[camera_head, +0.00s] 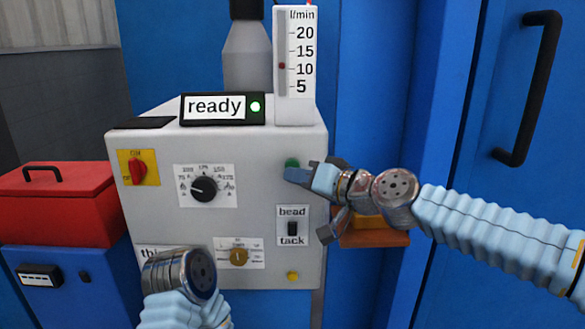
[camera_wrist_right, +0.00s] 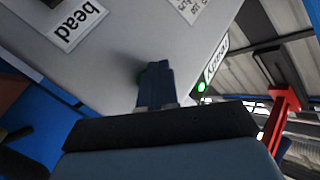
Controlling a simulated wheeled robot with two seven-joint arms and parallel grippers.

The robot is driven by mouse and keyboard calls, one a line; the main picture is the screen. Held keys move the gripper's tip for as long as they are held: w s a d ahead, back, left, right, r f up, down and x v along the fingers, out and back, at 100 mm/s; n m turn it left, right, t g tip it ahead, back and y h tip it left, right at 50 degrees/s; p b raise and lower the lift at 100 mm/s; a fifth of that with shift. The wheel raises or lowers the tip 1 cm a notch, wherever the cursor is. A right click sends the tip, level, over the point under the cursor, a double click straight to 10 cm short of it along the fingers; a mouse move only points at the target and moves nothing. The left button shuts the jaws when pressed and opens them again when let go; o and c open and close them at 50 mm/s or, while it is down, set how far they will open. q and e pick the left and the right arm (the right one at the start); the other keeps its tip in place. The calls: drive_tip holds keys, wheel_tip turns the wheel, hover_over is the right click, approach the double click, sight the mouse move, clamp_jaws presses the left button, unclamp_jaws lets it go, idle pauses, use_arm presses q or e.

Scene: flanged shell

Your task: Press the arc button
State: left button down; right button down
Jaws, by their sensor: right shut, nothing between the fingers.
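The grey machine (camera_head: 255,215) stands in front of me. A green round button (camera_head: 291,162) sits on the upper right of its front face and is probably the arc button; no label shows on it. My right gripper (camera_head: 292,174) is shut and empty, with its fingertips at the button, covering its lower part.
A lit "ready" sign (camera_head: 215,107) and a flow gauge (camera_head: 295,65) stand on top. A red toolbox (camera_head: 60,210) is left.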

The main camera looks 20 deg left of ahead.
idle(0.7)
drive_tip(key=shift+w+a, duration=0.15)
drive_tip(key=shift+w, duration=0.25)
drive_tip(key=shift+w+a, duration=0.1)
drive_tip(key=shift+w, duration=0.4)
idle(0.6)
drive_tip(key=shift+s+d+b, duration=0.25)
drive_tip(key=shift+s+b, duration=0.3)
drive_tip(key=shift+s, duration=0.35)
